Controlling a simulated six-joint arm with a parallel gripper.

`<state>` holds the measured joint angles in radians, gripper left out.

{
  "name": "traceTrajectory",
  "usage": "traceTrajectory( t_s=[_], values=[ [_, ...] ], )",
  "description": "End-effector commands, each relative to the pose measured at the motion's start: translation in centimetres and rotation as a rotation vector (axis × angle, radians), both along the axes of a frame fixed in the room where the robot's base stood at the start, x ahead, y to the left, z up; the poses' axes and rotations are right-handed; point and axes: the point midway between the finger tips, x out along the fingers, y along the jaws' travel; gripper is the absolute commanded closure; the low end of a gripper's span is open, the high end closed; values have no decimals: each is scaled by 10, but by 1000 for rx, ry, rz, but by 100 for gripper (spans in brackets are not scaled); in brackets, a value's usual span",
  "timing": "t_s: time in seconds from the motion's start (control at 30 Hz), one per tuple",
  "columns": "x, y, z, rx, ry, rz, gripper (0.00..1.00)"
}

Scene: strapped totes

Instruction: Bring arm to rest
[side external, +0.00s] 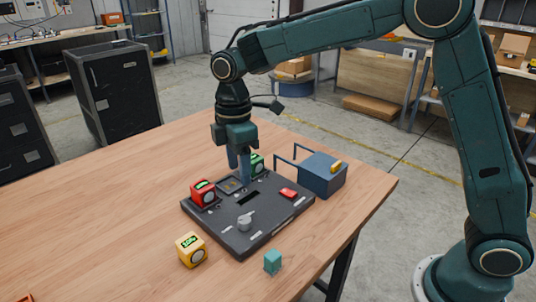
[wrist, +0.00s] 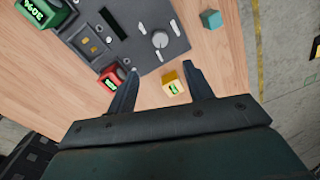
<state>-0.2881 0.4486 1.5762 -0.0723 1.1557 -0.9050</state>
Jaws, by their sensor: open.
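My gripper (side external: 239,170) hangs fingers down over the back part of a dark control panel (side external: 240,240). Its two fingers are apart, and nothing shows between them in the side view. In the wrist view my gripper (wrist: 160,71) is also open, with the table beyond its fingertips. A red cube with a display (side external: 203,193) sits at the panel's left edge. A green cube (side external: 257,164) is behind the gripper and partly hidden by it. Whether the fingertips touch the panel cannot be told.
A yellow cube (side external: 191,249) and a small teal block (side external: 272,261) stand on the wooden table (side external: 110,215) before the panel. A blue-grey box (side external: 322,178) with rails stands right of the panel. The table's left part is mostly clear. Dark cabinets (side external: 112,90) stand behind.

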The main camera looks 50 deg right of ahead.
Motion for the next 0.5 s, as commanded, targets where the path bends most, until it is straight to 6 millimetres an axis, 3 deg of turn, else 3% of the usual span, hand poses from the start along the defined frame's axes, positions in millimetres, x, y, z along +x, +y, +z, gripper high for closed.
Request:
traceTrajectory(
  t_s=[0.5],
  values=[
    [-4, -4, 6, 1, -9, -21, 49]
  ],
)
